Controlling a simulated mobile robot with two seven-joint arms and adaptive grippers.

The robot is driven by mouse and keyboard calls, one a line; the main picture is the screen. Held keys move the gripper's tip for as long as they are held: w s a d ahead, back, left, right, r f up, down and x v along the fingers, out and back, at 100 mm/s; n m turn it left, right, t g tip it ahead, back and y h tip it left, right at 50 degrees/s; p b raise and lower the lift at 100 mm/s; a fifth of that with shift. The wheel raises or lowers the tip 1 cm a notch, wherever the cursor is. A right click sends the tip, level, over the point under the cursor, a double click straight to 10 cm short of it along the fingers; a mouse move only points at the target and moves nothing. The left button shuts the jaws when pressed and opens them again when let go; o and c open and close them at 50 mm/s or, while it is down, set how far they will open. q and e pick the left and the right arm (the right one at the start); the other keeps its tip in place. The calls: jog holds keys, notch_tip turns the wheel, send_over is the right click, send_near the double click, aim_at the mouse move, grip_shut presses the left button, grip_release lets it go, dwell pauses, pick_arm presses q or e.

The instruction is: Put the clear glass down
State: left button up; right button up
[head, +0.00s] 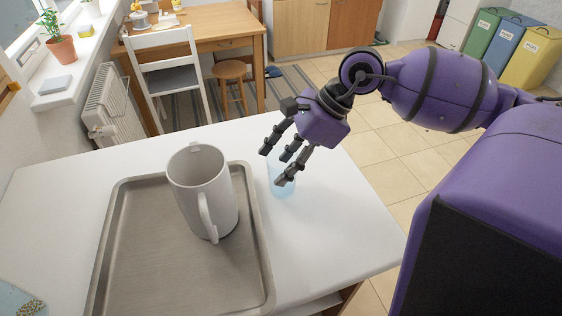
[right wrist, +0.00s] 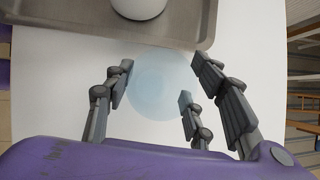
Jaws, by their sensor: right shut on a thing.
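The clear glass (head: 283,187) is a pale bluish see-through tumbler just right of the tray on the white counter. It also shows in the right wrist view (right wrist: 163,88) as a faint blue round shape between the fingers. My right gripper (head: 281,165) is shut on the glass, with its dark fingers around the upper part. The glass looks upright, and its base appears at or very near the counter top; I cannot tell whether it touches. My left gripper is not in view.
A metal tray (head: 140,255) lies on the white counter (head: 330,235), with a large white pitcher (head: 200,190) standing on it, close left of the glass. Bare counter lies right of the glass, up to the counter's right edge. A table and chair stand beyond.

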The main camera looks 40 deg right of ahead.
jog(key=shift+f, duration=0.2)
jog(key=o, duration=1.3)
jog(key=shift+r, duration=0.2)
